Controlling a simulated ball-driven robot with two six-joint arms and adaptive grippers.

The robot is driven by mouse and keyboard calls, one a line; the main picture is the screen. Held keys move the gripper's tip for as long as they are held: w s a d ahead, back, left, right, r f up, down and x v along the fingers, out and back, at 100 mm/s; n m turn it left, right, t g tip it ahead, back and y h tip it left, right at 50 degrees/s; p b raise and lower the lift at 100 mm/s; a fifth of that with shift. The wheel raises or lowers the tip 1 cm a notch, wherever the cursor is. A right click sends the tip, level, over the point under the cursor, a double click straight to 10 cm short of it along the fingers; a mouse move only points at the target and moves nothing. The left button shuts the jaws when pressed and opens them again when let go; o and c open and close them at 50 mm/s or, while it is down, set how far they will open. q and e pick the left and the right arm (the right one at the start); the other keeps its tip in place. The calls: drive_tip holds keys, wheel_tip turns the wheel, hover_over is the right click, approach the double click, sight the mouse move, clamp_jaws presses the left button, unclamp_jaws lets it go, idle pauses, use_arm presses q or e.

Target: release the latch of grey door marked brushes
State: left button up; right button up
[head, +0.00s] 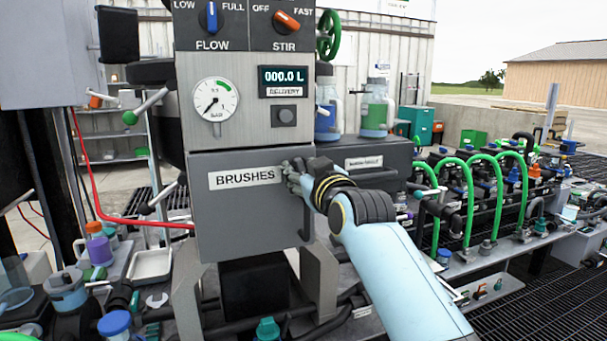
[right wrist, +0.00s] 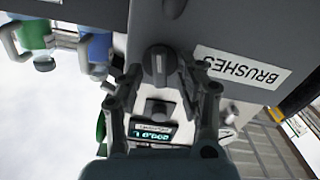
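The grey door marked BRUSHES (head: 240,222) is shut in the lower front of the grey cabinet, and its label also shows in the right wrist view (right wrist: 237,67). My right gripper (head: 288,172) is at the door's upper right and hides the latch in the head view. In the right wrist view, the dark round latch knob (right wrist: 159,62) with a raised grip bar lies between the fingertips of the open right gripper (right wrist: 160,75). A narrow gap shows beside the knob; contact is not clear. A dark pull handle (head: 307,220) is on the door's right edge. My left gripper is not in view.
Above the door are a gauge (head: 215,105), a display (head: 284,81) and FLOW and STIR knobs. A dark drawer unit (head: 370,165) with jars on top stands close to the right. A metal tray (head: 150,264) and bottles stand at the left.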

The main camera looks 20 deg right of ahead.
drive_tip(key=shift+c, duration=0.4)
clamp_jaws()
drive_tip(key=m+p, duration=0.2)
drive_tip(key=shift+r+p, duration=0.3)
drive_tip(key=shift+d+f+m+p, duration=0.15)
drive_tip(key=shift+m+p, duration=0.15)
drive_tip(key=shift+m, duration=0.4)
drive_tip(key=shift+f, duration=0.1)
drive_tip(key=shift+o, duration=0.4)
unclamp_jaws()
